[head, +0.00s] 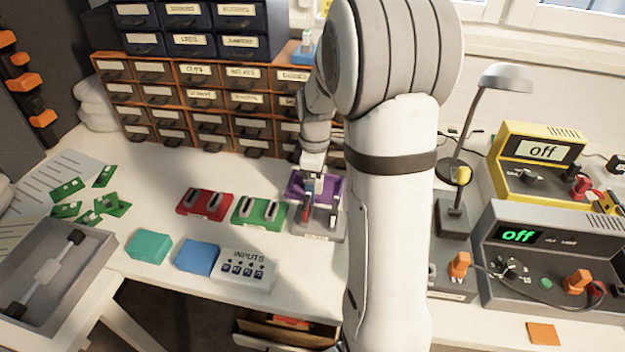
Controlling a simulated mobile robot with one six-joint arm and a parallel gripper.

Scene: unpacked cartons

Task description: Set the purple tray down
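The purple tray (297,185) is in the head view, left of my arm and in front of the drawer cabinet. My gripper (314,188) points down at it and overlaps it in the picture. The fingertips are small and partly blend with the tray, so I cannot tell whether they are shut on its wall. The purple tray overlaps the back of a grey tray (318,236); I cannot tell whether it touches anything below. My arm stands close to its right side.
A green tray (260,220) and a red tray (186,210) stand in a row to the left. In front are a teal block (148,247), a blue block (197,257) and an INPUTS box (246,275). The drawer cabinet (190,70) stands behind. A lamp (505,77) and instruments are right.

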